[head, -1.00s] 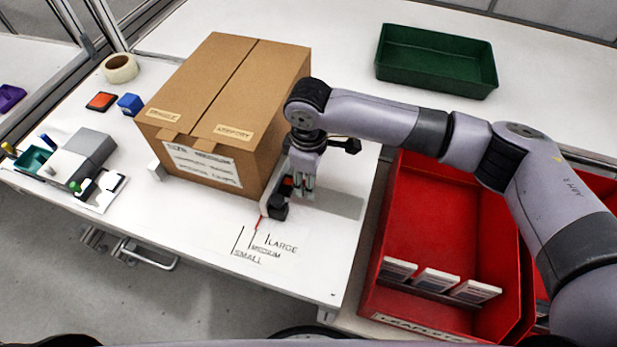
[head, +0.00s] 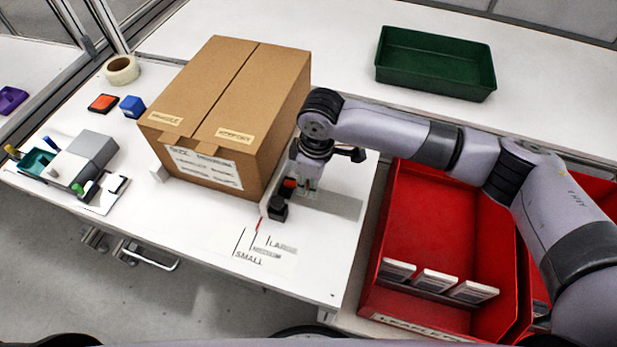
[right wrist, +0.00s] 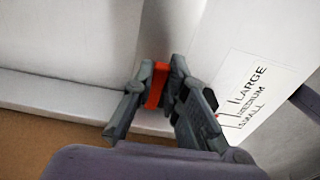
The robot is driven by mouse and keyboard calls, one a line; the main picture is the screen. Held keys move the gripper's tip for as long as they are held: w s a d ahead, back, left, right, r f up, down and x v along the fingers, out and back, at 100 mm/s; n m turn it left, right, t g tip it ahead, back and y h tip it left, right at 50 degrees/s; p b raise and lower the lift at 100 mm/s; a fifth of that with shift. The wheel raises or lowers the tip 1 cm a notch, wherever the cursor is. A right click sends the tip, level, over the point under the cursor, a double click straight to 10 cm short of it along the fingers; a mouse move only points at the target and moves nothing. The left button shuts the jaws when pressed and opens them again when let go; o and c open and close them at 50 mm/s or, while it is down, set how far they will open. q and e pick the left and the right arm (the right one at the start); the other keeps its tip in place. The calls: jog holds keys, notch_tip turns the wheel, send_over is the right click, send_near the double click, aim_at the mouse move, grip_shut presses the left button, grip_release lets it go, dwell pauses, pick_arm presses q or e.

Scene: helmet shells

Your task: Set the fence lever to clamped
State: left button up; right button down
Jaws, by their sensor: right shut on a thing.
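The fence lever, a small red-orange piece (head: 290,183), sits on the fence beside the carton's right lower side. In the right wrist view the red-orange lever (right wrist: 157,84) stands between my right gripper's fingers. My right gripper (head: 303,187) points down at the fence and is shut on the lever. It also shows in the right wrist view (right wrist: 160,98). A black block (head: 278,208) is at the fence's near end. The fingers partly hide the lever, so I cannot tell its exact setting. My left gripper is out of view.
A closed cardboard carton (head: 232,105) stands left of the gripper. Printed size marks (head: 262,246) lie in front of the fence. A red bin (head: 440,235) with leaflets is at right, a green tray (head: 436,88) behind. The table between carton and tray is clear.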

jog(key=shift+s+d+f+y+p, duration=0.15)
jog(key=shift+d+f+y+p, duration=0.15)
jog(key=shift+y+p, duration=0.3)
jog(key=shift+f+t+y, duration=0.2)
jog(key=shift+t+y, duration=0.1)
jog(key=shift+y, duration=0.2)
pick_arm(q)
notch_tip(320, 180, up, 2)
pick_arm(e)
jog(key=c, duration=1.6)
grip_release()
jog(key=shift+r, duration=0.1)
jog(key=w+v, duration=0.1)
jog(key=v, duration=1)
jog(key=shift+s+r, duration=0.4)
jog(key=shift+s, duration=0.1)
jog(key=shift+d, duration=0.1)
